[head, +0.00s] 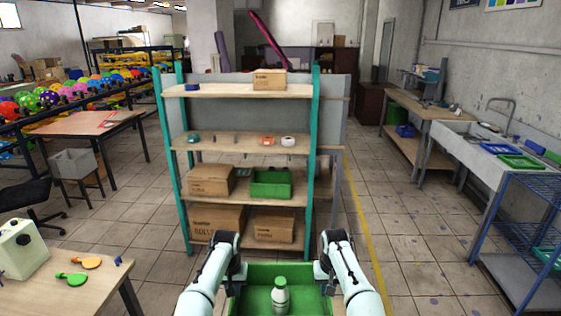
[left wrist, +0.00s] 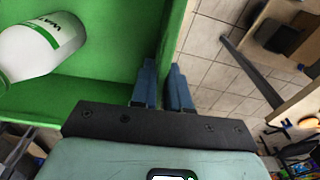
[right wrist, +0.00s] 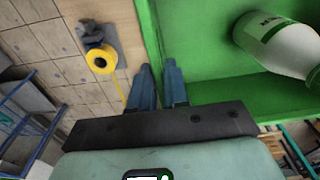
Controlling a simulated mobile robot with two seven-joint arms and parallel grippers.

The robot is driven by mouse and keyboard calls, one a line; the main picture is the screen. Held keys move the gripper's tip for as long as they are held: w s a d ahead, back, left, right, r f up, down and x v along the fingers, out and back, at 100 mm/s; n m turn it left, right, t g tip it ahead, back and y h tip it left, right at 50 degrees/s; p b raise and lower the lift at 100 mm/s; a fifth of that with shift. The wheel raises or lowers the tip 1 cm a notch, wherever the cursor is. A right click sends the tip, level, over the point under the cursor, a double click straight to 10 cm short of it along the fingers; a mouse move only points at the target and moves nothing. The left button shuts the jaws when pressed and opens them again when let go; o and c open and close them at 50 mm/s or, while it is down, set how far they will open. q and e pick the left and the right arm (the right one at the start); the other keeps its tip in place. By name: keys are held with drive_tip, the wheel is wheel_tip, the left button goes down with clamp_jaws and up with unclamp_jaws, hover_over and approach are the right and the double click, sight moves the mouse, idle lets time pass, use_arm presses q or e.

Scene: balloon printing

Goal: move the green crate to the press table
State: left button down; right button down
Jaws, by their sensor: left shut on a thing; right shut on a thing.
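The green crate (head: 250,299) is at the bottom centre of the head view, held between my two arms. A white bottle with a green cap (head: 280,296) stands in it. My left gripper (left wrist: 160,75) is shut on one side wall of the crate (left wrist: 105,85). My right gripper (right wrist: 158,75) is shut on the opposite side wall of the crate (right wrist: 205,92). The bottle also shows in the left wrist view (left wrist: 40,48) and the right wrist view (right wrist: 275,42). The crate's near end is cut off. I cannot tell which table is the press table.
A shelf unit (head: 249,140) with cardboard boxes and another green crate (head: 271,188) stands straight ahead. A sink (head: 482,150) and blue rack (head: 515,245) line the right. Floor is clear right of the shelf.

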use_arm(q)
drive_tip(key=shift+w+r, duration=0.3)
drive_tip(key=shift+r, duration=0.05)
use_arm(e)
drive_tip(key=shift+w+r, duration=0.25)
drive_tip(key=shift+r, duration=0.05)
use_arm(q)
drive_tip(key=shift+r, duration=0.1)
use_arm(e)
drive_tip(key=shift+r, duration=0.1)
